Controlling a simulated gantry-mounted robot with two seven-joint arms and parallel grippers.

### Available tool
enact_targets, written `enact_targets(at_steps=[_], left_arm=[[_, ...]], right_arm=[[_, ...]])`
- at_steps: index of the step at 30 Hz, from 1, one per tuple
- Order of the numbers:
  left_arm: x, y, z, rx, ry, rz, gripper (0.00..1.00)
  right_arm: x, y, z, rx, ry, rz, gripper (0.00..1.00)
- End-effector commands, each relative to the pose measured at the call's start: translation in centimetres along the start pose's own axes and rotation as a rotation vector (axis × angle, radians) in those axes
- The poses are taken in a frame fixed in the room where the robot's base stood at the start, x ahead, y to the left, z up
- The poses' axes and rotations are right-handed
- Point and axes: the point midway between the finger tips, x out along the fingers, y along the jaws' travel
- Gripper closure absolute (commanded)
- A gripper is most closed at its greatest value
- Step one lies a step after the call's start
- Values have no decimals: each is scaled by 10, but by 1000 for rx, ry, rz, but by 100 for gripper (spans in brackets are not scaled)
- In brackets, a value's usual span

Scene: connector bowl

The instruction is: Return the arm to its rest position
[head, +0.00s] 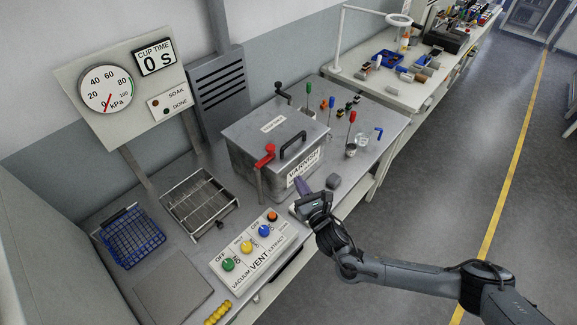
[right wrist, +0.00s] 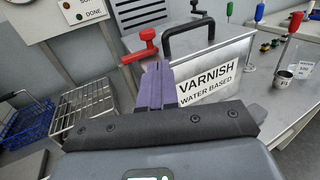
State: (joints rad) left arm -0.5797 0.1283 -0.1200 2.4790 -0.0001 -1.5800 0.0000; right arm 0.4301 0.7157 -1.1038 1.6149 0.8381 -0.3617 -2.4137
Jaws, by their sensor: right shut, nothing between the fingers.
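My right arm comes in from the lower right in the head view. My right gripper (head: 301,206) is shut and empty, above the bench's front edge, between the control panel and the varnish tank. In the right wrist view its purple fingers (right wrist: 157,85) are together, in front of the tank's front wall and below the red handle. The grey varnish tank (head: 245,165) stands behind the gripper with its lid closed; its label shows in the right wrist view (right wrist: 208,82). I cannot tell from these views whether the fingers touch the tank. My left gripper is not in view.
The control panel (head: 243,267) with coloured knobs sits at the front edge. A red-handled valve (head: 265,158) is on the tank. A wire rack (head: 199,205) and blue basket (head: 130,238) stand at left. The floor at right is open.

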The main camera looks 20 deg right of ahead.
Motion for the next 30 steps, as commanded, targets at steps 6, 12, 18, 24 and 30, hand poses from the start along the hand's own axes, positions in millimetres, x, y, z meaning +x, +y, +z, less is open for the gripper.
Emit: enact_targets(at_steps=[6,12,18,24,30], left_arm=[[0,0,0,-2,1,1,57],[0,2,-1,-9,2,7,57],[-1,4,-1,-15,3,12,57],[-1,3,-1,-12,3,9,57],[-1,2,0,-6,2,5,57]], right_arm=[[-16,0,-17,0,30,1,100],[-67,24,-84,85,157,-8,100],[-142,75,-120,409,356,-68,100],[-216,86,-124,1098,629,-351,100],[-267,60,-102,1664,707,-759,100]])
